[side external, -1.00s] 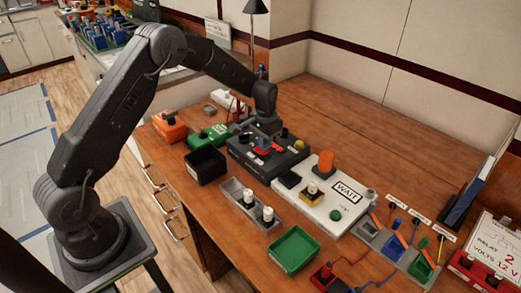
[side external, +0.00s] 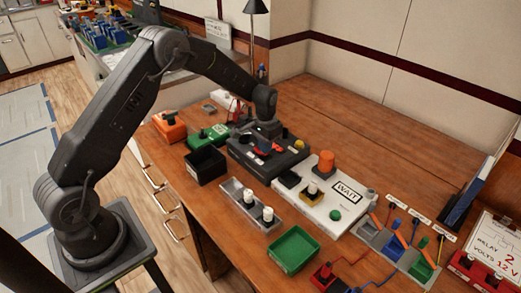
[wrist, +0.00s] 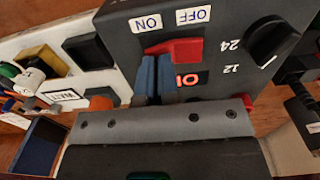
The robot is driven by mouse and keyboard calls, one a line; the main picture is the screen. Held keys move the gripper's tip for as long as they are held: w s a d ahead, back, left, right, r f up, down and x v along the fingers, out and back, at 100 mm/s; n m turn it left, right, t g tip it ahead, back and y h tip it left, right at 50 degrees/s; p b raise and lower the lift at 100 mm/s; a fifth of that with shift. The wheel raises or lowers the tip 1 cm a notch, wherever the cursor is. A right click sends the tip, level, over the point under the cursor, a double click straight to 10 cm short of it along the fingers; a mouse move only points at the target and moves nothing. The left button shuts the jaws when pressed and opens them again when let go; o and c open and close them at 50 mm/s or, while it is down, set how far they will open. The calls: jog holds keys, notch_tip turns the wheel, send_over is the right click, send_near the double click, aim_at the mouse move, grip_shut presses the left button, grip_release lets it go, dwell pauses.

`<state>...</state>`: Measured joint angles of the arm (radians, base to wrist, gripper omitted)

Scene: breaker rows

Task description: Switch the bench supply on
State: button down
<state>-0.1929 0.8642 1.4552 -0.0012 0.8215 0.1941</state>
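The bench supply is a dark grey box (side external: 240,150) on the wooden bench; in the wrist view its panel (wrist: 222,50) appears upside down. A red switch (wrist: 180,48) sits below the ON label (wrist: 147,23) and OFF label (wrist: 194,15). A red lit mark (wrist: 187,79) is beside it. My gripper (side external: 265,143) is low over the supply. In the wrist view its two blue fingers (wrist: 157,62) are side by side, shut with nothing visible between them, at the switch's ON-side end. Contact cannot be told, and the fingers partly cover that end.
A knob (wrist: 272,42) marked 12 and 24 is on the same panel. A white box (side external: 315,200) with a WAIT label and an orange button (side external: 324,162) stands to the right. A green unit (side external: 208,133) and black bin (side external: 205,165) stand to the left.

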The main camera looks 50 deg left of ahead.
jog(key=shift+f, duration=0.3)
jog(key=shift+r, duration=3.55)
